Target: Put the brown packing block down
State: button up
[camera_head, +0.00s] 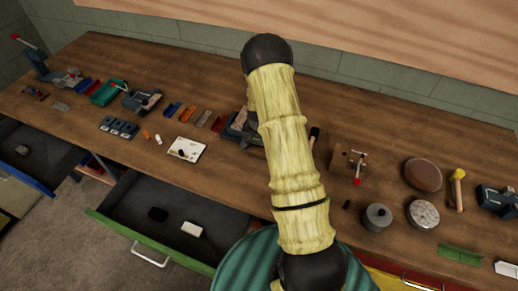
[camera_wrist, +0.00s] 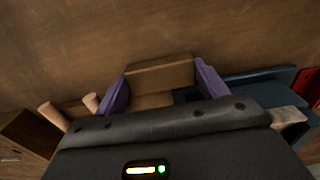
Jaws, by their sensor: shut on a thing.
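The brown packing block (camera_wrist: 158,75) is between the two purple fingers of my gripper (camera_wrist: 160,85) in the wrist view. The fingers are shut on its two ends. Brown wooden bench top fills the view beyond the block; I cannot tell whether the block touches it. In the head view my yellow-sleeved arm covers the middle of the bench, and neither the gripper's fingers nor the block can be made out there.
The bench (camera_head: 375,115) holds a white card (camera_head: 187,149), a wooden block with a red-tipped clamp (camera_head: 347,163), a grey cylinder (camera_head: 377,217) and round discs (camera_head: 423,175). An open green-fronted drawer (camera_head: 140,237) juts out below. In the wrist view, blue metal (camera_wrist: 250,85) lies right of the block.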

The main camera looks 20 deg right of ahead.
aim_at(259, 151)
jog(key=shift+f, duration=0.15)
jog(key=o, duration=1)
jog(key=shift+c, duration=0.2)
notch_tip(259, 151, up, 12)
jog(key=b, duration=0.3)
jog(key=shift+r, duration=0.2)
